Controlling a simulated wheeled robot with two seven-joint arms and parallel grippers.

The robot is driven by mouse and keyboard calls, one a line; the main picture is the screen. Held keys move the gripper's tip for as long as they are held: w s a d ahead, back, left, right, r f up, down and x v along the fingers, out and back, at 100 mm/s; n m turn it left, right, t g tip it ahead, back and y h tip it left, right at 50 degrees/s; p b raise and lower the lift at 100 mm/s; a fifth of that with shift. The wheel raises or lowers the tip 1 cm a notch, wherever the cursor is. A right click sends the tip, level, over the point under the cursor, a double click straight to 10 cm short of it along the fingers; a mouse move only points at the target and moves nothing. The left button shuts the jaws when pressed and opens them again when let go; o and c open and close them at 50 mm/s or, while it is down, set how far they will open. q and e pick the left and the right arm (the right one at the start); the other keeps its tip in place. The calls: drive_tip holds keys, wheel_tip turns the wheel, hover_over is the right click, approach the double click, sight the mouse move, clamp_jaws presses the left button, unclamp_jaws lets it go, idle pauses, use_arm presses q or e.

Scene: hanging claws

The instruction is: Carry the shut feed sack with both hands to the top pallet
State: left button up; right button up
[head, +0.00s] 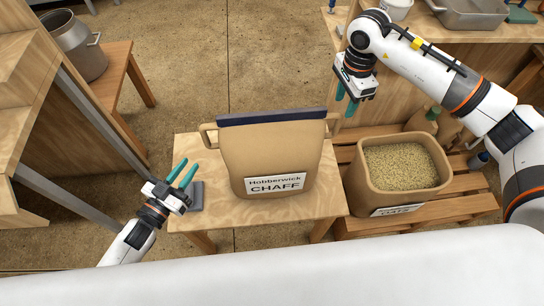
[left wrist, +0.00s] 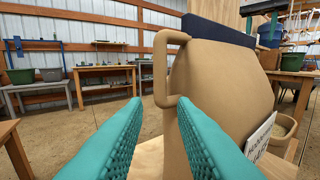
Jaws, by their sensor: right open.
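The tan feed sack (head: 268,158), labelled "Hobberwick CHAFF", stands upright on a low wooden table (head: 215,215). A dark blue band (head: 272,117) runs along its shut top. It has a loop handle on each side, left (head: 204,136) and right (head: 335,122). My left gripper (head: 187,166) is open and empty, low to the left of the sack. In the left wrist view the left handle (left wrist: 160,70) shows beyond and between the open fingers (left wrist: 150,115). My right gripper (head: 346,107) is open, pointing down near the right handle; contact is not visible.
A slatted pallet (head: 465,203) stands right of the table, holding an open tub-like sack of grain (head: 400,165). A bottle-like tan container (head: 425,120) stands behind it. A stool with a metal pot (head: 78,45) is far left. A grey block (head: 197,197) lies on the table's left edge.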

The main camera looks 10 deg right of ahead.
sight(208, 145)
use_arm(q)
drive_tip(key=x, duration=0.9)
drive_tip(key=shift+w+d, duration=0.2)
drive_tip(key=shift+w, duration=0.05)
use_arm(e)
wheel_tip(208, 145, down, 10)
drive_tip(key=shift+r, duration=0.15)
use_arm(q)
drive_tip(key=c, duration=0.5)
use_arm(e)
drive_tip(key=c, duration=0.5)
use_arm(q)
clamp_jaws()
use_arm(e)
clamp_jaws()
drive_tip(key=shift+w+r, duration=0.1)
